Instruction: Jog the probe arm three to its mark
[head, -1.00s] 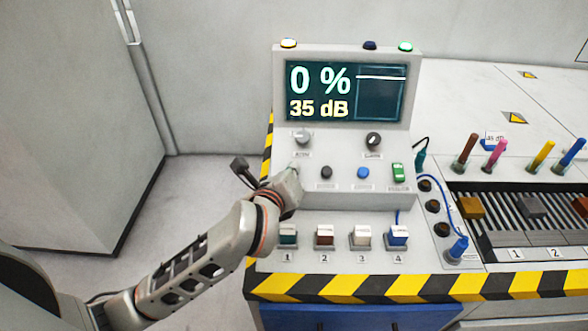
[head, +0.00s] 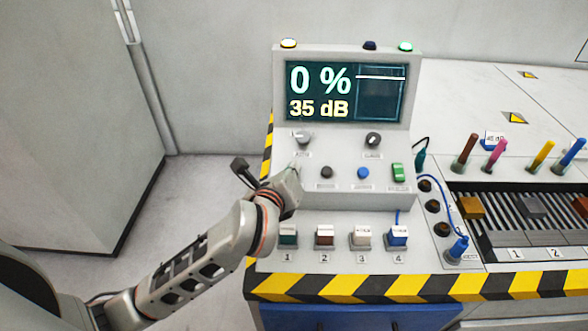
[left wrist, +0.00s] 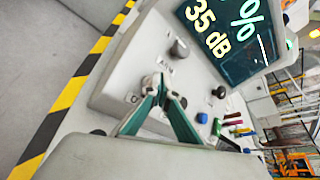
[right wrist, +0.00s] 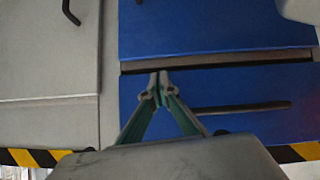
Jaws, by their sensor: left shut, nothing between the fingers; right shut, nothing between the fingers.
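The sloped console (head: 405,185) carries a screen (head: 345,92) reading 0 % and 35 dB. Along its foot stand keys numbered 1 to 4; the pale key 3 (head: 361,237) is between the brown-red key 2 (head: 324,236) and blue key 4 (head: 397,236). My left gripper (head: 295,170) is at the left of the panel, below the upper-left knob (head: 303,138). In the left wrist view its fingers (left wrist: 162,86) are shut and empty, close to a round pale control; contact is unclear. My right gripper (right wrist: 158,84) is shut and empty before blue drawers (right wrist: 215,100).
Right of the console, blocks (head: 471,207) sit on a slatted bed (head: 500,208) with numbered plates; arm three is not identifiable there. Coloured upright handles (head: 542,154) stand behind. A blue cable plug (head: 457,249) is near the bed. Striped edging (head: 400,287) borders the front.

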